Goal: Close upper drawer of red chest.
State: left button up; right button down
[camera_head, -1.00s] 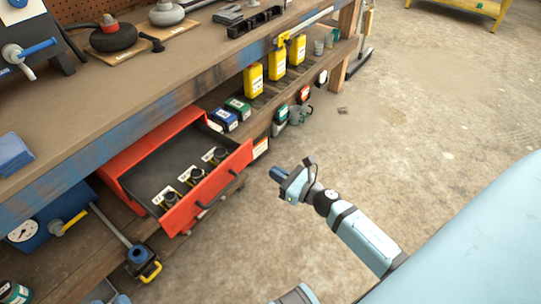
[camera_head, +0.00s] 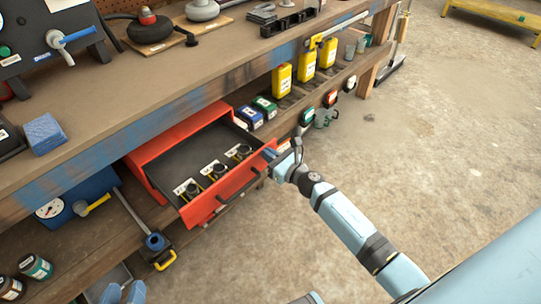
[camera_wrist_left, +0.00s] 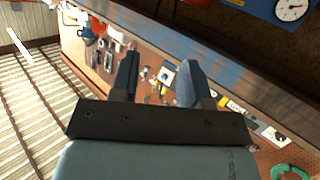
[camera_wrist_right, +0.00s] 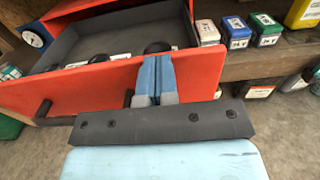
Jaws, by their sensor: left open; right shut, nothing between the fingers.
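The red chest (camera_head: 150,165) sits on the lower shelf of the workbench with its upper drawer (camera_head: 225,202) pulled out. The drawer has a dark lining, a dark handle (camera_head: 238,189) and several small black-and-yellow items inside. My right gripper (camera_head: 270,153) is shut and empty at the right end of the drawer front. In the right wrist view its fingertips (camera_wrist_right: 155,75) overlap the red front (camera_wrist_right: 95,82), right of the handle; contact is not certain. My left gripper (camera_head: 125,292) is at the bottom left, away from the chest. In the left wrist view its fingers (camera_wrist_left: 155,80) are apart and empty.
The workbench top (camera_head: 160,85) overhangs the chest. Small boxes (camera_head: 250,117) and yellow bottles (camera_head: 281,88) stand right of it on the shelf.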

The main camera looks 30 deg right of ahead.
jog(key=shift+w, duration=0.1)
jog(key=b+x, duration=0.3)
jog(key=x, duration=0.5)
jog(key=b+x, duration=0.2)
jog(key=x, duration=0.6)
jog(key=shift+w+a+f+b, duration=0.1)
jog(key=shift+w+f+b, duration=0.15)
jog(key=shift+b, duration=0.15)
jog(key=b+x, duration=0.1)
jog(key=x, duration=0.2)
jog(key=shift+w+a+r, duration=0.1)
jog(key=shift+w, duration=0.15)
pick_arm(q)
jog(key=d+r+t+h, duration=0.2)
jog(key=d+r+h, duration=0.1)
jog(key=d+r, duration=0.1)
jog(key=shift+w+r+t+h+b, duration=0.3)
jog(key=shift+r+t+h, duration=0.1)
jog(key=shift+r, duration=0.45)
pick_arm(e)
jog(key=shift+w+r, duration=0.1)
jog(key=shift+r, duration=0.25)
jog(key=shift+r, duration=0.15)
pick_arm(q)
jog(key=shift+a, duration=0.1)
